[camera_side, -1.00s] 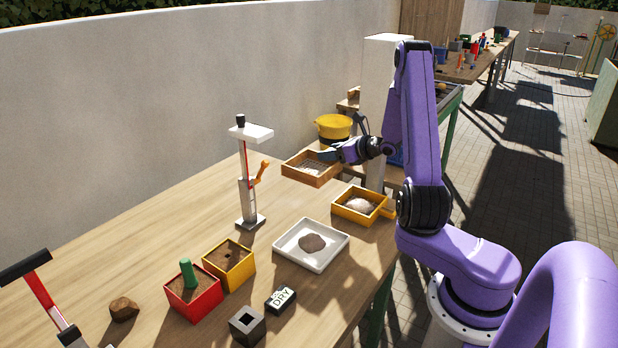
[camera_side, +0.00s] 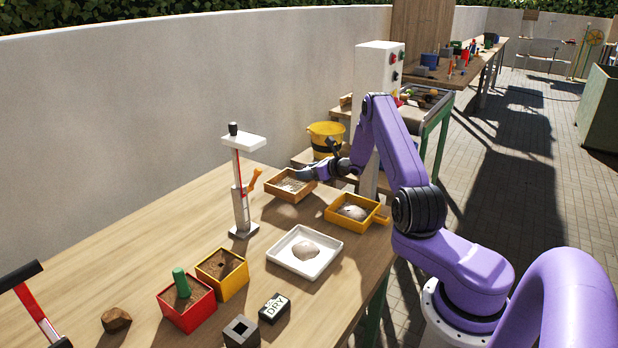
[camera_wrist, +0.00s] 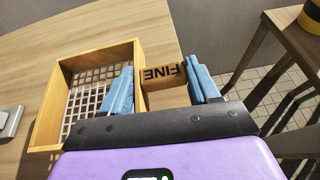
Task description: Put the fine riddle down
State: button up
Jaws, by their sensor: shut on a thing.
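The fine riddle (camera_side: 284,193) is a square wooden frame with a light mesh bottom, at the far end of the bench in the side view. In the wrist view its frame (camera_wrist: 43,122) lies left of my fingers, over the wooden tabletop. Its wooden handle block, marked FINE (camera_wrist: 162,75), sits between the blue fingers of my gripper (camera_wrist: 160,82). My gripper (camera_side: 307,174) is shut on this handle. The riddle looks level and low over the bench. I cannot tell whether its underside touches the top.
A yellow tray (camera_side: 373,221) with a pale heap stands right of the riddle. A white tray (camera_side: 277,260) with a mound is nearer. A white-topped stand (camera_side: 238,190) is to the left. A yellow bucket (camera_side: 325,143) stands behind.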

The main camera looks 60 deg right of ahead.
jog(key=shift+f, duration=1.15)
jog(key=shift+f, duration=0.15)
jog(key=o, duration=1.3)
jog(key=shift+s+r, duration=0.2)
jog(key=shift+r, duration=0.05)
jog(key=v, duration=1.1)
jog(key=shift+s+r, duration=0.1)
jog(key=shift+s, duration=0.25)
